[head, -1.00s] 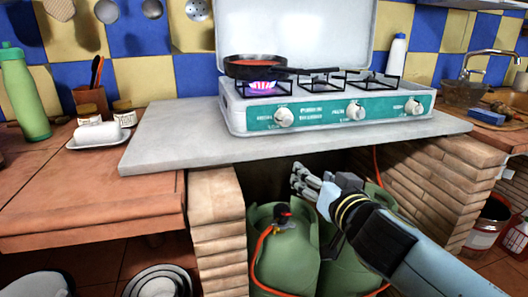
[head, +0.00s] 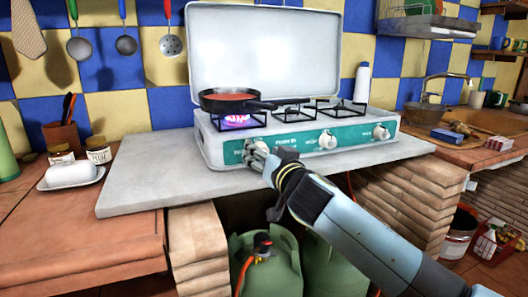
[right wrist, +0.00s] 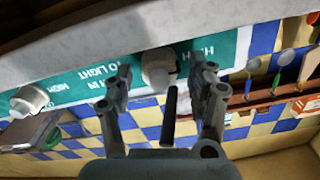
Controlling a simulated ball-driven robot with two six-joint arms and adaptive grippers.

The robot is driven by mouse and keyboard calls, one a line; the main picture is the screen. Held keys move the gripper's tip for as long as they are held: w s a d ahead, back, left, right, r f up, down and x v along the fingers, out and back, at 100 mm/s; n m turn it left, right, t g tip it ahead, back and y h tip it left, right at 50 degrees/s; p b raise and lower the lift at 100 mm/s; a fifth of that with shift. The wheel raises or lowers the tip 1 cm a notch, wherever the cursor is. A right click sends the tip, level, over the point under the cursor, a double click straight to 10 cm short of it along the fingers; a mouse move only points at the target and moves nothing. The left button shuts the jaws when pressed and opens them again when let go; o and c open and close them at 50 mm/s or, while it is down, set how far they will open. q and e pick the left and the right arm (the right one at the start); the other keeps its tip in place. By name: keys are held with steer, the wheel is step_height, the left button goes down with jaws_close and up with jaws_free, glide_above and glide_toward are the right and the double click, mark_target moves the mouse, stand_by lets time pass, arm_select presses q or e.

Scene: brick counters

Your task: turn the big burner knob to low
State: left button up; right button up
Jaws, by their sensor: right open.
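A white stove with a teal front panel (head: 355,137) stands on the grey counter slab, with white knobs along the panel. The left knob is mostly hidden behind my right gripper (head: 259,154) in the head view; the middle knob (head: 327,139) and right knob (head: 380,131) are clear. In the right wrist view, which looks inverted, one knob (right wrist: 156,68) appears between the open fingers of my right gripper (right wrist: 164,78); I cannot tell whether they touch it. Another knob (right wrist: 30,99) shows at the left. A flame (head: 237,121) burns under the pan on the left burner. My left gripper is not in view.
The dark pan (head: 230,100) holds red food, its handle pointing right. A white bottle (head: 362,83) stands behind the stove. Green gas cylinders (head: 268,265) sit below the slab. The grey slab (head: 150,175) is bare left of the stove.

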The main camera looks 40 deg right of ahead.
steer(key=shift+c, duration=0.3)
steer(key=c, duration=1.1)
steer(key=shift+n, duration=0.3)
steer(key=n, duration=0.2)
steer(key=shift+n, duration=0.3)
steer(key=n, duration=0.3)
steer(key=shift+a+n, duration=0.1)
steer(key=shift+n, duration=0.2)
steer(key=n+p, duration=0.1)
steer(key=n, duration=0.2)
steer(key=shift+n, duration=0.3)
steer(key=shift+a+f+n, duration=0.1)
steer(key=shift+n, duration=1.5)
